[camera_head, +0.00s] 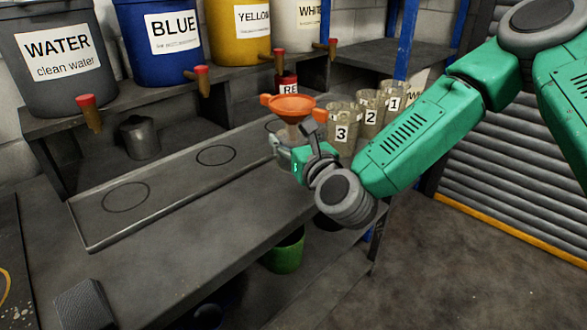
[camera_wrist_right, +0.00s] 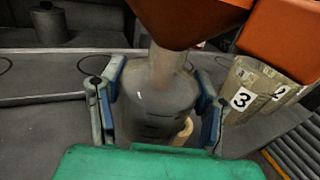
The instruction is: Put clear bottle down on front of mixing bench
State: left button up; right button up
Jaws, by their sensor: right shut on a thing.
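The clear bottle (camera_wrist_right: 160,100) stands between the fingers of my right gripper (camera_wrist_right: 155,110) in the right wrist view, with dark marks on its side. An orange funnel (camera_head: 293,107) sits over its neck. In the head view my right gripper (camera_head: 284,150) is shut around the bottle, over the right end of the grey mixing bench (camera_head: 190,220). The bottle is mostly hidden there by the funnel and gripper. I cannot tell whether its base touches the bench. My left gripper is not in view.
Labelled buckets, water (camera_head: 62,70), blue (camera_head: 160,45) and yellow (camera_head: 240,35), stand on the rear shelf with taps. Numbered jugs (camera_head: 342,125) stand right of the gripper. A metal pot (camera_head: 139,138) sits behind. The bench front is bare except a dark block (camera_head: 84,305) at lower left.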

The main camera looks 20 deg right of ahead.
aim_at(289, 169)
jog(key=f, duration=0.1)
jog(key=a+f, duration=0.1)
jog(key=shift+s+a+f, duration=0.1)
jog(key=shift+s+f, duration=0.1)
jog(key=shift+f, duration=0.1)
jog(key=shift+w+a+f, duration=0.15)
jog(key=shift+w+f, duration=0.05)
jog(key=shift+f, duration=0.45)
jog(key=f, duration=0.1)
jog(key=d+f, duration=0.1)
jog(key=f, duration=0.1)
jog(key=shift+s+f, duration=0.1)
jog(key=shift+d+f, duration=0.1)
jog(key=shift+d, duration=0.15)
jog(key=o, duration=1.6)
jog(key=shift+a, duration=0.1)
jog(key=shift+c, duration=0.2)
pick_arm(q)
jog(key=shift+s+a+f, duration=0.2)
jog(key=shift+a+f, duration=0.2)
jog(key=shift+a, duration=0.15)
pick_arm(e)
jog(key=shift+o, duration=0.3)
jog(key=shift+a, duration=0.45)
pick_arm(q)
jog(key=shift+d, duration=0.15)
pick_arm(e)
jog(key=shift+d, duration=0.15)
